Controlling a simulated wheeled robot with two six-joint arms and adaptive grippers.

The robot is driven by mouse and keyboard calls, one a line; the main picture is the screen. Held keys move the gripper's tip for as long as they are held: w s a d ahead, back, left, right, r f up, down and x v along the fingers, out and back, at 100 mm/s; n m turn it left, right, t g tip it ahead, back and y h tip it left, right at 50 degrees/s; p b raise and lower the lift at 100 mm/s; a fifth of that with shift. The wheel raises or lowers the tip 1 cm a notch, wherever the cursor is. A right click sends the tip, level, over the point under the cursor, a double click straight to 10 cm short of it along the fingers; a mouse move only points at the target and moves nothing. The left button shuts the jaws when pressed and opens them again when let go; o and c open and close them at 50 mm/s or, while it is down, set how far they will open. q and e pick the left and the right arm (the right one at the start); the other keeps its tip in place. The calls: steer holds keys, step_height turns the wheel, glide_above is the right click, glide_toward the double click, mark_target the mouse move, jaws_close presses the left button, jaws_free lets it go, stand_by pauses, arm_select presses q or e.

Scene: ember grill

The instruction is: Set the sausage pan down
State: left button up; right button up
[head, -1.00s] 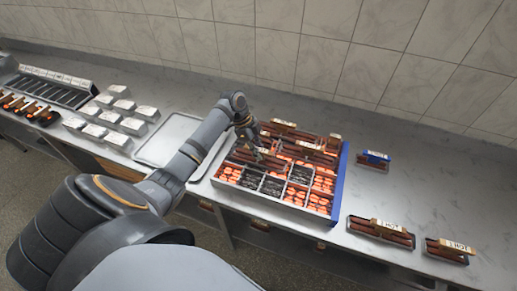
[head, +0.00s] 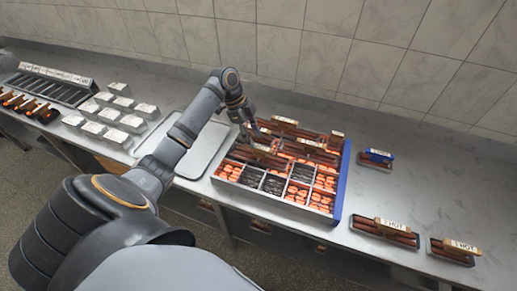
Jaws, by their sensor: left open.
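The grill (head: 342,190) is a divided box with a blue right side; some cells glow orange and others are dark. Several sausage pans with pale labels sit over its back cells. One sausage pan (head: 262,158) lies at the grill's left, just below my left gripper (head: 249,138). The left gripper is open at the grill's back left, and its fingers partly cover the things behind them. I cannot tell whether a fingertip still touches that pan's handle. My right gripper is out of view.
An empty metal tray (head: 196,150) lies left of the grill. White boxes (head: 121,104) and a dark rack (head: 50,88) stand farther left. Right of the grill are a blue-marked pan (head: 376,160) and two labelled pans (head: 384,232) (head: 453,251). The counter's back right is clear.

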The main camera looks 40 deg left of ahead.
arm_select(q)
steer(key=b+v, duration=0.1)
steer(key=v, duration=0.4)
steer(key=shift+a, duration=0.15)
steer(key=shift+s+a+r, duration=0.1)
steer(key=shift+r, duration=0.4)
steer(key=shift+f, duration=0.1)
